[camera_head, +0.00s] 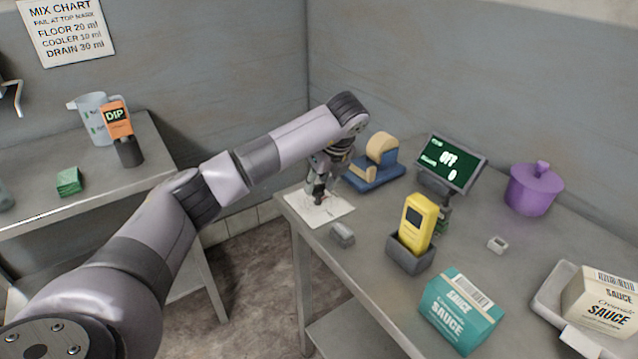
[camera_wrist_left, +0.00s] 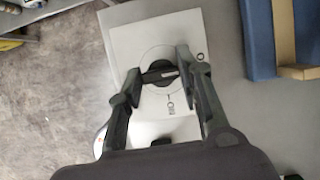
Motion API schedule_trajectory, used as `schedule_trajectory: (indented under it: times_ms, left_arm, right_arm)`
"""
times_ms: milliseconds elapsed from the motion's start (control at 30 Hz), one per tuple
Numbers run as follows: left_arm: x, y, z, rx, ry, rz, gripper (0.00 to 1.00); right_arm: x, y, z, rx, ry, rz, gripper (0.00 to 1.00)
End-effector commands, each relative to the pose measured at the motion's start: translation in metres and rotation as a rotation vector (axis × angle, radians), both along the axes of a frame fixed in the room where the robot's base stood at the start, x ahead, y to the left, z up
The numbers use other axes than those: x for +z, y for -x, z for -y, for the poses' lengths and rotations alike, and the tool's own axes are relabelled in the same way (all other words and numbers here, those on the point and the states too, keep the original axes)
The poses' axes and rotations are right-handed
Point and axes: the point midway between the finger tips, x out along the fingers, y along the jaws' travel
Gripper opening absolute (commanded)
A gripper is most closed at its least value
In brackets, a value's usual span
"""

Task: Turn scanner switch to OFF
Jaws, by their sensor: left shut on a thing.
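The scanner switch is a black rotary knob (camera_wrist_left: 160,73) on a white plate (camera_wrist_left: 124,38) lying flat at the table's left edge. The plate also shows in the head view (camera_head: 335,212). In the left wrist view, a circle mark is printed right of the knob and another mark below it. The knob's bar lies nearly level across the picture, its right end slightly raised. My left gripper (camera_wrist_left: 159,72) is shut on the knob, one finger at each end of its bar. In the head view the gripper (camera_head: 319,196) points down and covers the knob. My right gripper is out of view.
A screen (camera_head: 450,162) behind the plate appears to read OFF. A blue and tan device (camera_head: 376,167) stands close beside my gripper. A yellow scanner (camera_head: 417,222) sits in a grey holder (camera_head: 410,258). A small grey block (camera_head: 342,235), sauce boxes (camera_head: 460,308) and a purple pot (camera_head: 533,190) are nearby.

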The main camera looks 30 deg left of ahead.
Motion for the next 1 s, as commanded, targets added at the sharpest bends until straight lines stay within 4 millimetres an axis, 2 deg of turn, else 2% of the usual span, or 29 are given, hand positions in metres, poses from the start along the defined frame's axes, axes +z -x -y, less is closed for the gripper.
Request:
schedule_trajectory:
  times_ms: [367,400,700,1000]
  left_arm:
    - [0.0017,-0.0008,-0.0004,0.007,0.0,0.004,0.05]
    - [0.0017,-0.0008,-0.0004,0.007,0.0,0.004,0.34]
    - [0.0007,-0.0004,-0.0001,0.006,0.0,0.003,0.53]
    - [0.0016,-0.0001,0.0005,0.005,0.0,0.002,0.53]
  right_arm:
    - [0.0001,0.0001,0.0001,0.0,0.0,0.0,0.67]
    - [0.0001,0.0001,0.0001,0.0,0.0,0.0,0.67]
    - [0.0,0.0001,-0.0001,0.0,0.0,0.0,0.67]
    - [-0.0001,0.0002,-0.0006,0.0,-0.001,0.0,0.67]
